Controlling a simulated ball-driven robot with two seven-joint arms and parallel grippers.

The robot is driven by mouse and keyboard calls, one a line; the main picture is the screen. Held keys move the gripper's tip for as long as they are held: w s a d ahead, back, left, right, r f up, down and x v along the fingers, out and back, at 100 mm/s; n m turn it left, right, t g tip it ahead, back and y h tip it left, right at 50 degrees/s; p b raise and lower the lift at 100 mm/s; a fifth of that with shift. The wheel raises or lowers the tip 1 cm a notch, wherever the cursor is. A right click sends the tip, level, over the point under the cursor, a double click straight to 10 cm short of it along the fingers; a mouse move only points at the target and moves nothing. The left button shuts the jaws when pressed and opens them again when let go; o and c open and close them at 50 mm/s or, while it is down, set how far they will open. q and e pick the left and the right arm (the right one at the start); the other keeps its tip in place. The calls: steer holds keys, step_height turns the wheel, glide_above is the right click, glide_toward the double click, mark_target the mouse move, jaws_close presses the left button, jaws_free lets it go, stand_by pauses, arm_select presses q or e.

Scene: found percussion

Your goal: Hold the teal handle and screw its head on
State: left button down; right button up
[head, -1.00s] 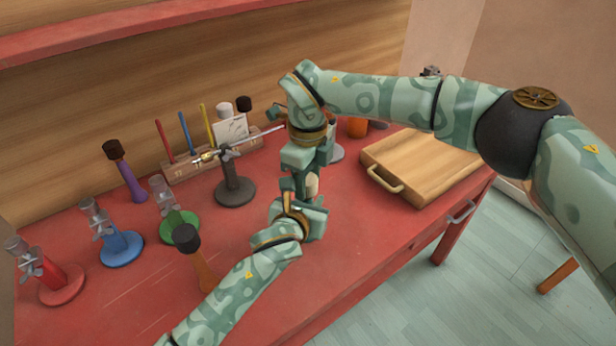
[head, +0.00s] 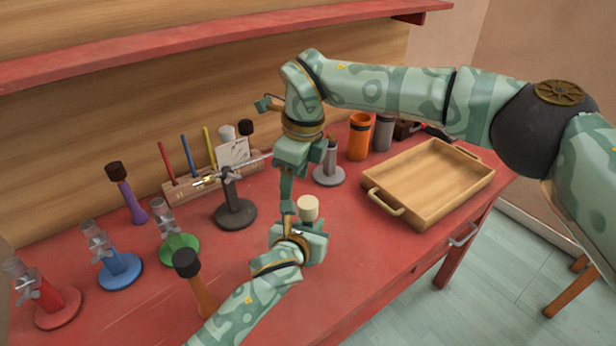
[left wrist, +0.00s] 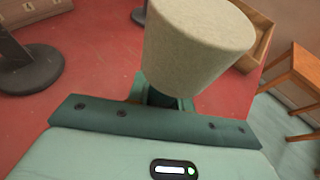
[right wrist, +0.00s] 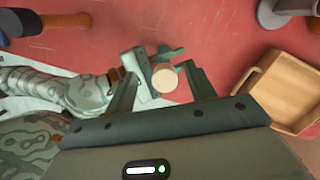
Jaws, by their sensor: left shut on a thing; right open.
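The cream mallet head (head: 308,207) stands upright at my left gripper (head: 302,234). It fills the upper middle of the left wrist view (left wrist: 197,48), with teal parts directly below it. The teal handle is mostly hidden by the gripper and head, so I cannot tell how tightly the two join. My left gripper is shut on the handle above the red bench. My right gripper (head: 308,180) is open just above the head. In the right wrist view, the head (right wrist: 165,77) lies between its spread fingers (right wrist: 162,88), with gaps at both sides.
A wooden tray (head: 387,205) sits on the bench at right. A dark stand with a rod (head: 235,211), a grey stand (head: 329,176) and an orange cup (head: 359,137) are behind the hands. Coloured stands and mallets fill the left, including a brown-handled mallet (head: 203,296) near my left arm.

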steer(key=w+a+r+m+t+y, duration=0.1)
steer(key=a+r+y, duration=1)
steer(key=a, duration=0.4)
steer(key=w+d+r+m+t, duration=0.3)
steer(key=w+r+m+t, duration=0.5)
steer(key=w+m+t, duration=0.35)
steer(key=w+d+f+m+g+h, duration=0.1)
steer(key=d+f+m+g+h, duration=0.2)
steer(key=d+f+m+h, duration=0.65)
steer(key=s+d+f+g+h, duration=0.1)
steer(key=s+f+g, duration=0.1)
steer(key=s+g, duration=0.1)
steer(key=s+d+f+n+g+h, duration=0.1)
steer(key=s+d+f+g, duration=0.1)
steer(key=s, duration=0.4)
steer(key=s+d+f+n+g+h, duration=0.1)
steer(key=s+f+g, duration=0.2)
steer(key=s+g, duration=0.1)
steer(key=shift+s+d+f+g, duration=0.2)
steer(key=shift+s+d+g, duration=0.1)
steer(key=shift+s+g, duration=0.05)
steer(key=shift+s+d, duration=0.1)
steer(key=shift+s, duration=0.3)
